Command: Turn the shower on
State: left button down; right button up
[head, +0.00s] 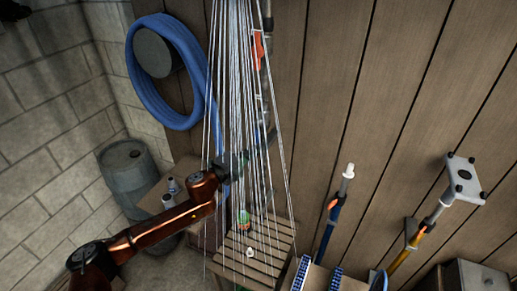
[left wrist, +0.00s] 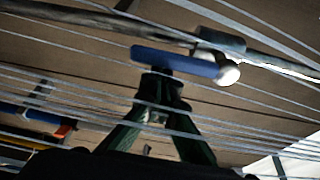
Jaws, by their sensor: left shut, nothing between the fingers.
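The shower is a thin vertical pipe (head: 266,75) on the plank wall, with a red part (head: 258,50) near the top. Thin pale water streams (head: 238,100) fan down from above the frame, in front of the wall. In the left wrist view a blue lever (left wrist: 172,62) with a white round end (left wrist: 229,74) sits by the pipe (left wrist: 90,20). My left gripper (left wrist: 163,85) is shut and empty, its fingertips right at the lever; I cannot tell whether they touch. In the head view the gripper (head: 268,138) is partly hidden behind streams. My right gripper is out of view.
A coiled blue hose (head: 150,100) hangs left of the streams. A grey barrel (head: 132,178) stands in the corner. A slatted wooden stool (head: 262,262) stands below. Poles, one blue (head: 325,240) and one yellow (head: 408,250), lean at the right.

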pick_arm(q)
jog(key=shift+w+a, duration=0.1)
jog(key=s+a+b, duration=0.1)
jog(key=s+a, duration=0.1)
jog(key=s, duration=0.7)
jog(key=shift+a, duration=0.4)
jog(key=shift+s+d, duration=0.1)
jog(key=shift+d, duration=0.05)
jog(key=shift+f, duration=0.1)
